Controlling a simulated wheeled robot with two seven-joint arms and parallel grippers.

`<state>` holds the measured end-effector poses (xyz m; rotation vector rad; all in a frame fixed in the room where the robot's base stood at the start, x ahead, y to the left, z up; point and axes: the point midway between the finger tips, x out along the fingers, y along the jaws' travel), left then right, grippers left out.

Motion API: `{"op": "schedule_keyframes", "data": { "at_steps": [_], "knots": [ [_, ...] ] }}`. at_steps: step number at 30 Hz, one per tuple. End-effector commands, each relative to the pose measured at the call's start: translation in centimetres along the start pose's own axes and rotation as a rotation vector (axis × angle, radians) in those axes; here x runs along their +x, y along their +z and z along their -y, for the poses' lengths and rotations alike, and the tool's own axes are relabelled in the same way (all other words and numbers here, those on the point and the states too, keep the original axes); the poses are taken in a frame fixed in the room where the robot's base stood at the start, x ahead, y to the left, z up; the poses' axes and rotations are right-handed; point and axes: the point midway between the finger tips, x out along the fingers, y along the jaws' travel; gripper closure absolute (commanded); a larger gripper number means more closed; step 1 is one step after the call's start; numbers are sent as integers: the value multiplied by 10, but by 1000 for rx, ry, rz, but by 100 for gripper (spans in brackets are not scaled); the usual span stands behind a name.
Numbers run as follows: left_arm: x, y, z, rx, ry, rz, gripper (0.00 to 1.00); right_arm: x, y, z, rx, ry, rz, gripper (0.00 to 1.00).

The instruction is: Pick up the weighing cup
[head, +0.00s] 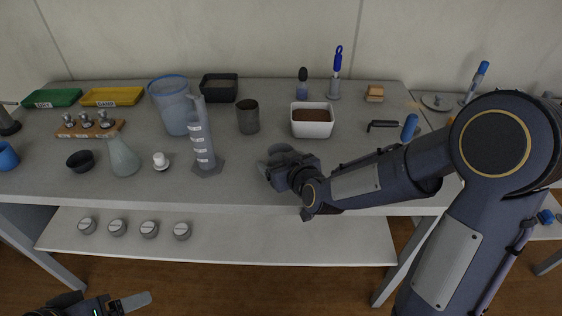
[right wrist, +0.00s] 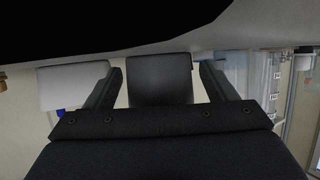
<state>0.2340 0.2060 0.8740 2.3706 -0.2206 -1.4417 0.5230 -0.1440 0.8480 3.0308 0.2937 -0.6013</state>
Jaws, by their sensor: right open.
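The dark grey cup (head: 248,116), which looks like the weighing cup, stands upright on the table, just behind the tall measuring cylinder's right side. My right gripper (head: 272,164) is open and empty, low over the table's front part, in front of the cup and apart from it. In the right wrist view the cup (right wrist: 160,80) shows between the two spread fingers, beyond the gripper (right wrist: 160,88). My left gripper (head: 105,303) is partly in view at the bottom left, away from the table; its jaw opening is unclear.
The measuring cylinder (head: 201,140) stands left of my right gripper. A white box of soil (head: 312,130) stands right of the cup, and a black tray (head: 219,87) behind it. A blue-rimmed jug (head: 172,105) is at left. A small black bowl (head: 80,161) sits farther left.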

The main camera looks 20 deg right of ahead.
Motion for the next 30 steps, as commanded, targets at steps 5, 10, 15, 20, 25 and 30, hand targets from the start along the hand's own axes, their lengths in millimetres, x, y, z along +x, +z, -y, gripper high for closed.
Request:
{"op": "schedule_keyframes", "data": {
  "at_steps": [5,10,15,20,25,30],
  "knots": [
    [0,0,0,0,0,0,21,0,0,0,0,0,0,36],
    [0,0,0,0,0,0,21,0,0,0,0,0,0,58],
    [0,0,0,0,0,0,21,-1,0,0,0,0,0,66],
    [0,0,0,0,0,0,21,-1,0,0,0,0,0,66],
    [-1,0,0,0,0,0,21,-1,-2,0,0,0,-1,66],
    [-3,-2,-1,0,0,0,21,-4,-9,0,0,0,-2,66]
  ]
}}
